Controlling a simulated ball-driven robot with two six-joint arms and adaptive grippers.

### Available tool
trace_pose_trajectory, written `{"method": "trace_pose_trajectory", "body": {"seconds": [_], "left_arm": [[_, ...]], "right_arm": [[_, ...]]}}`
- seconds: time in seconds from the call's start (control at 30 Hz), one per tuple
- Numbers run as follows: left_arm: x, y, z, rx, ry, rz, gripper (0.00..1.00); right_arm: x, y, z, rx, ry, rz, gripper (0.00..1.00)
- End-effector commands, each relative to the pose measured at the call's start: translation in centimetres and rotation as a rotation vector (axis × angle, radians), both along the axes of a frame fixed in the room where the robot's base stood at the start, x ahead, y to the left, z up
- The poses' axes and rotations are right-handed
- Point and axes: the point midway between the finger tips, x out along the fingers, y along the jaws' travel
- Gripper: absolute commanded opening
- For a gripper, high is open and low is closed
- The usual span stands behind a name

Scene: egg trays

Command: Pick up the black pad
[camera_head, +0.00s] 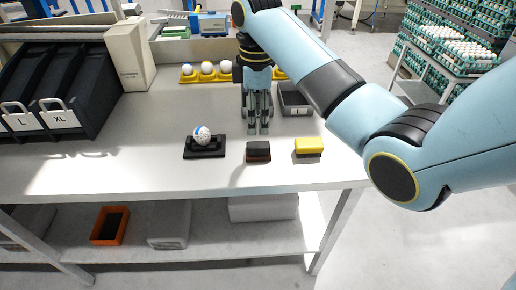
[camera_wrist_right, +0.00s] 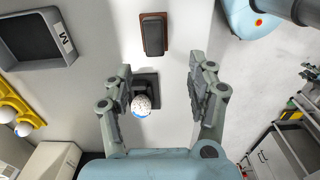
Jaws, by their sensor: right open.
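The black pad (camera_head: 258,151) is a small dark block with a reddish-brown lower edge, lying on the white table near its front edge. It also shows at the top of the right wrist view (camera_wrist_right: 153,34), beyond the fingertips. My right gripper (camera_head: 258,129) points down over the table just behind the pad in the head view. In the right wrist view the gripper (camera_wrist_right: 160,76) has its fingers wide apart, with nothing held between them. The height of the fingertips over the table is hard to tell. My left gripper is not in view.
A black stand (camera_head: 204,153) with a speckled egg (camera_head: 201,135) is left of the pad. A yellow block (camera_head: 308,147) is to its right. A grey tray (camera_head: 295,108) and a yellow egg holder (camera_head: 188,78) are behind. Black bins (camera_head: 88,90) stand at left.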

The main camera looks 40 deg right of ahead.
Motion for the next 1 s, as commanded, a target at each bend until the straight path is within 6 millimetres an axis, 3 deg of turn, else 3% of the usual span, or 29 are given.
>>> {"method": "trace_pose_trajectory", "body": {"seconds": [0.73,1.0], "left_arm": [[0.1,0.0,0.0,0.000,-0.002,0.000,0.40],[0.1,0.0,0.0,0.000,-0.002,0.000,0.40]], "right_arm": [[0.7,-0.8,-9.5,0.004,0.010,0.018,0.58],[0.7,-0.8,-10.4,0.002,0.006,0.018,0.58]]}}
